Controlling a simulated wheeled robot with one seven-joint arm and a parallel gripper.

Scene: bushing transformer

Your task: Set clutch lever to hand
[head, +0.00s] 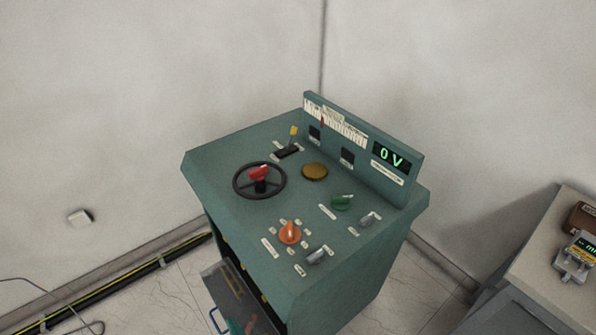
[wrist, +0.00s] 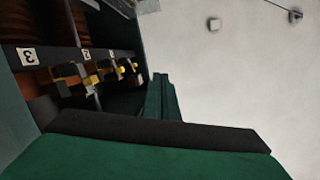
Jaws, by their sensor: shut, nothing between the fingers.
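A small lever with a yellow grip (head: 293,131) stands on a black slotted base (head: 286,153) at the back left of the green console top (head: 220,160). It looks like the clutch lever. Its grip leans toward the back right end of the slot. Small white labels sit by the base, too small to read. My gripper (wrist: 160,78) shows in the wrist view as dark green fingers, shut and empty. It is beside the cabinet's open lower compartment, away from the lever. I cannot make it out clearly in the head view.
A black handwheel with a red knob (head: 259,174) sits in front of the lever, a brass disc (head: 314,171) to its right. An upright panel (head: 375,152) reading "0 V" rises behind. Orange (head: 290,233) and green (head: 342,202) knobs are nearer. A side table (head: 535,280) stands right.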

